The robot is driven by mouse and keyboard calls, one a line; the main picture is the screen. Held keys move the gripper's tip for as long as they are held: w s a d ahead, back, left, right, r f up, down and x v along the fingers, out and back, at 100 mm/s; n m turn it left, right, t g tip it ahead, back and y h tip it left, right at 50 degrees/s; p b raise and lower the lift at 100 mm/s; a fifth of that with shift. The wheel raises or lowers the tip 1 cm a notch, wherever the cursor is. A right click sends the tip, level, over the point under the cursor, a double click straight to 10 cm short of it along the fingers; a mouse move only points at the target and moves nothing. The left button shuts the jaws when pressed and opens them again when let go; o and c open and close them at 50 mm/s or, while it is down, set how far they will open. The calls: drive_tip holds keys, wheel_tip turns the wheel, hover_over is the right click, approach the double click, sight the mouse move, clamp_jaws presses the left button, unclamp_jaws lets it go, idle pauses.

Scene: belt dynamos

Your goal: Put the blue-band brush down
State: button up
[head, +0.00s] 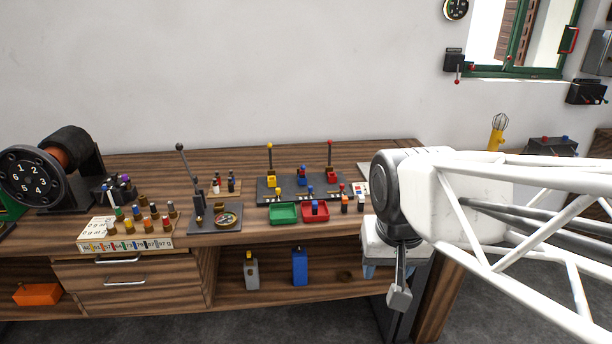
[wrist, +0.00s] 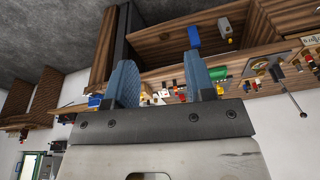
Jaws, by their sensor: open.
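A small piece with a blue top (head: 315,205) stands in the red tray (head: 317,218) on the bench. It may be the blue-band brush, but it is too small to tell. My gripper (head: 377,270) is at the bench's right front edge, right of the trays, partly hidden under my white wrist. In the wrist view my gripper (wrist: 163,78) has two blue fingers spread apart. Nothing is clearly held between them; small bench pieces show beyond the gap.
The green tray (head: 284,213) is left of the red one. A dark-based lever unit with a gauge (head: 228,219) and a box of coloured pegs (head: 127,243) stand further left. A blue bottle (head: 300,266) and grey bottle (head: 251,272) stand on the lower shelf.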

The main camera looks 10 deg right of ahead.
drive_tip(key=shift+n, duration=0.7)
drive_tip(key=shift+s+f, duration=0.3)
drive_tip(key=shift+s, duration=0.4)
drive_tip(key=shift+s+f, duration=0.25)
drive_tip(key=shift+s, duration=0.4)
drive_tip(key=shift+s+f, duration=0.3)
drive_tip(key=shift+s, duration=0.4)
